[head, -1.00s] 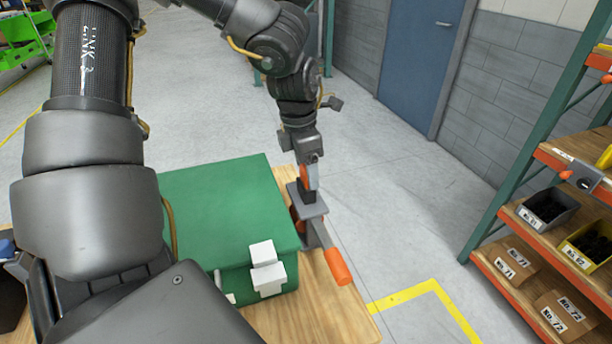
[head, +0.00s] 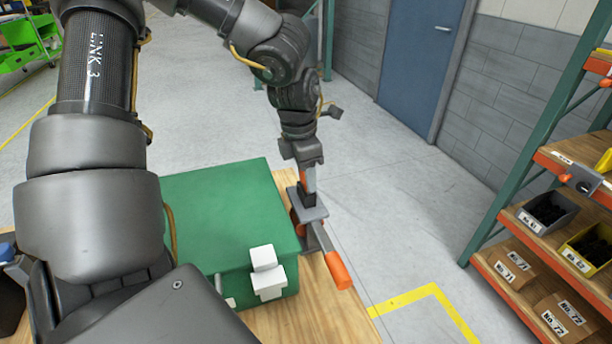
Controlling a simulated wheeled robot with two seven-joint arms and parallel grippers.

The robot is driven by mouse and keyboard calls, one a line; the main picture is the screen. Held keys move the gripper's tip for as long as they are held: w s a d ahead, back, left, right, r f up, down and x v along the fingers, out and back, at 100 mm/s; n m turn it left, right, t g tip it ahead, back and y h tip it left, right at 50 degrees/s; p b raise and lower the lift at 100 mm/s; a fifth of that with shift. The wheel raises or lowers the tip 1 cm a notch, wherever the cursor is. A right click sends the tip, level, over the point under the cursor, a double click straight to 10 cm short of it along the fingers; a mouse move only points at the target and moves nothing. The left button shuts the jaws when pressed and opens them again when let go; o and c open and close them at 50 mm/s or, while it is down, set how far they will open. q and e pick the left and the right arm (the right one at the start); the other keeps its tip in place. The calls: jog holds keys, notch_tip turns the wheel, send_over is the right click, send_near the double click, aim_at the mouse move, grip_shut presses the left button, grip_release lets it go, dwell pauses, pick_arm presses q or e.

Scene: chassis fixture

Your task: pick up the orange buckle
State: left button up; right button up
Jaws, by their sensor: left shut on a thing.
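The orange buckle (head: 304,180) shows as a small orange patch at the tips of my left gripper (head: 308,187), near the right edge of the green box. My left gripper points down and is shut on it; the fingers hide most of it. Just below is a grey clamp (head: 312,213) with a long orange-tipped handle (head: 337,270) reaching toward the lower right. I cannot tell whether the buckle touches the clamp. My right gripper is not in view.
A green box (head: 215,205) stands on a wooden table (head: 330,312), with white blocks (head: 266,272) at its front. A shelf rack (head: 540,155) with bins stands at the right. Floor between table and rack is clear.

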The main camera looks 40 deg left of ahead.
pick_arm(q)
notch_tip(320, 180, up, 28)
jog(key=p, duration=0.4)
jog(key=shift+p, duration=0.35)
